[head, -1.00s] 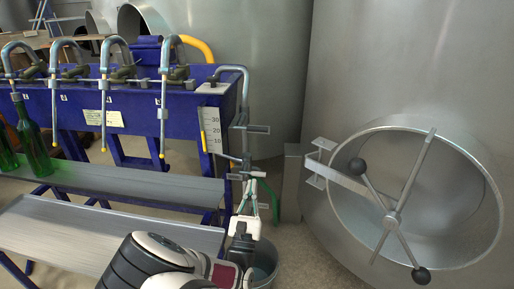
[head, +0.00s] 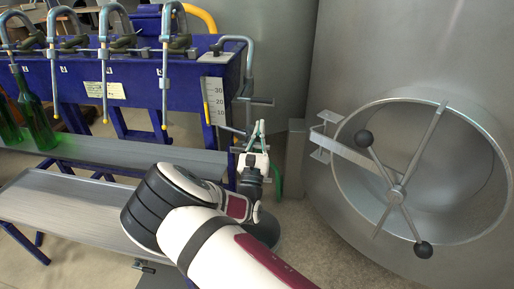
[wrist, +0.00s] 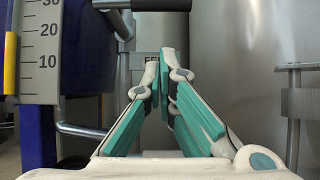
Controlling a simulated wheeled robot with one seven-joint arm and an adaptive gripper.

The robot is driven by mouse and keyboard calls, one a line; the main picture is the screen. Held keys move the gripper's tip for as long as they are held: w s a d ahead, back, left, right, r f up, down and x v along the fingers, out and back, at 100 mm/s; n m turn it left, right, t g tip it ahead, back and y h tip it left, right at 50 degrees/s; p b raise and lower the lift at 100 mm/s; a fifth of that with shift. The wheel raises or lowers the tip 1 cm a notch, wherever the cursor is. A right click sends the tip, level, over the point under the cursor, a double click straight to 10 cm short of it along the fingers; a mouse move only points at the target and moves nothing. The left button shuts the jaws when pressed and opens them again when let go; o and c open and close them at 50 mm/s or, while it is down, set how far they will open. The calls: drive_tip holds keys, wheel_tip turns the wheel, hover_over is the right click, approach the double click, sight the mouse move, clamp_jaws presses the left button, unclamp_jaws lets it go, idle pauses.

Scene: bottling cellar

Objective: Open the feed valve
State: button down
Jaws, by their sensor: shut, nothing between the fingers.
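Beside the right end of the blue filler, a metal pipe (head: 247,66) bends down to fittings with a short side stub (head: 262,102). A green strip (head: 279,176), perhaps the feed valve's lever, shows low behind my gripper, which partly hides it. I cannot tell the valve's position. My gripper (head: 258,126) points up and away in front of these fittings, with its fingers together and empty. In the wrist view the closed fingertips (wrist: 164,58) stand before a grey upright part, below a dark bar (wrist: 155,4). No contact is clear.
The blue filler trough (head: 140,75) carries several spouts and a level scale (head: 214,102). Green bottles (head: 37,122) stand left on a shelf. A large steel tank with a round hatch (head: 345,130) and spoked handle is at right. Floor between shows clear.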

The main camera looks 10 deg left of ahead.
drive_tip(key=shift+w+r, duration=0.25)
drive_tip(key=shift+r, duration=0.8)
drive_tip(key=shift+w+r, duration=0.2)
drive_tip(key=shift+r, duration=0.8)
drive_tip(key=shift+d, duration=0.1)
drive_tip(key=shift+d+r+n+y+p, duration=0.1)
drive_tip(key=shift+r+n+y+p, duration=0.05)
drive_tip(key=shift+n+y+p, duration=0.35)
